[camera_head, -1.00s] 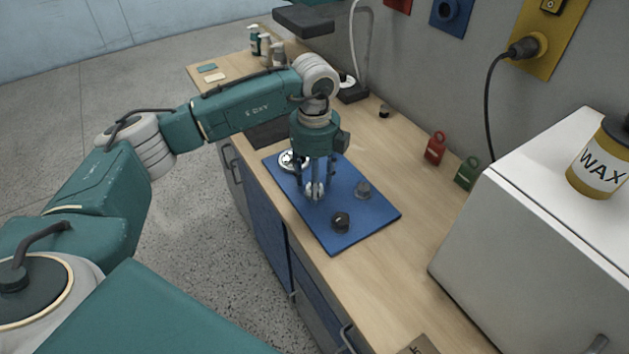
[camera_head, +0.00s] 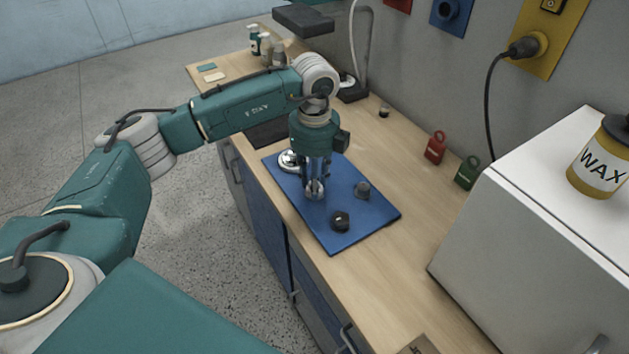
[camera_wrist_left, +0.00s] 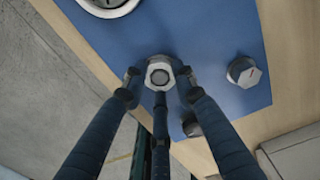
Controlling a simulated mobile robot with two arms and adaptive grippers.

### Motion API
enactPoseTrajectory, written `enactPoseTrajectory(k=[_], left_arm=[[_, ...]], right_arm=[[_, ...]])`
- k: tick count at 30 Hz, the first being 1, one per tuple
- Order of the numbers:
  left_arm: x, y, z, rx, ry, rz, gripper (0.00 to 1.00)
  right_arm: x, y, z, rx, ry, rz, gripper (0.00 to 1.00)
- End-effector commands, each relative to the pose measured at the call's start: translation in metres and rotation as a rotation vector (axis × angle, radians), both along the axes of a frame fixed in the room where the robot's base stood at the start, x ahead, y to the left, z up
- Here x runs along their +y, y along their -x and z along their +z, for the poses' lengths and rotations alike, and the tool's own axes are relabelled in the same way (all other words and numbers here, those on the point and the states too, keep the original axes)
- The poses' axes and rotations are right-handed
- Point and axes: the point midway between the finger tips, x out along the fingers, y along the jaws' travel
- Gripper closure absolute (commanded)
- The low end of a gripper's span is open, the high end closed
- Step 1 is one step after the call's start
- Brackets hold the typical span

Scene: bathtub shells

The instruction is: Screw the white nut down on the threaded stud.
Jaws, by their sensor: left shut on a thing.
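The white nut (camera_wrist_left: 149,80) is seen from above in the left wrist view, with a round grey stud end (camera_wrist_left: 159,76) in its middle. In the head view the nut (camera_head: 314,190) sits low between my fingers, near the left edge of the blue mat (camera_head: 352,236). My left gripper (camera_wrist_left: 159,78) points straight down, its three fingers set around the nut and shut on it. It also shows in the head view (camera_head: 314,186). The stud's lower part is hidden, so the gap under the nut cannot be told. My right gripper is not in view.
On the mat are a grey hex piece (camera_head: 362,189), a dark knob-like piece (camera_head: 340,221) and a round white-rimmed part (camera_head: 289,161) close behind my gripper. A white cabinet (camera_head: 540,230) stands at the right. The wood bench (camera_head: 385,165) between mat and wall is mostly clear.

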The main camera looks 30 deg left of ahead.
Motion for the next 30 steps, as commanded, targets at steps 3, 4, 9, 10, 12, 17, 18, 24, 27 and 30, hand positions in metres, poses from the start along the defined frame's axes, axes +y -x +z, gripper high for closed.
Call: enactPoseTrajectory(k=[3,4,9,10,12,17,18,24,27,30], left_arm=[[0.000,0.000,-0.001,-0.001,0.000,-0.039,0.99],[0.000,0.000,-0.001,-0.001,0.000,-0.066,0.99],[0.000,-0.001,-0.002,-0.002,0.000,-0.304,0.99],[0.000,-0.001,-0.002,-0.002,0.000,-0.347,0.99],[0.000,-0.001,-0.002,-0.002,-0.001,-0.448,0.99],[0.001,0.000,-0.002,-0.001,-0.001,-0.681,0.99],[0.001,0.000,-0.002,-0.001,-0.001,-0.740,0.99],[0.001,-0.001,-0.002,-0.001,-0.001,-1.024,0.99],[0.000,-0.001,-0.001,-0.001,-0.001,-1.116,0.99],[0.000,0.000,0.000,-0.001,-0.001,-1.152,0.99]], right_arm=[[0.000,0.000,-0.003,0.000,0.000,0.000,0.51],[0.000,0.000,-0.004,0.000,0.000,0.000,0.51],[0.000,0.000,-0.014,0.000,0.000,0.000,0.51],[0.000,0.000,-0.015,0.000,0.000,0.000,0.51],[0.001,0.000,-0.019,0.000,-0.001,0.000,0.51],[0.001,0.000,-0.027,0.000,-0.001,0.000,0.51],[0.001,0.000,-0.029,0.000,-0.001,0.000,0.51],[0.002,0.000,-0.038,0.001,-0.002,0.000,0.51],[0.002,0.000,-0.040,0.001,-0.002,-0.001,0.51],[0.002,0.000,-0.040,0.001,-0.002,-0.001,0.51]])
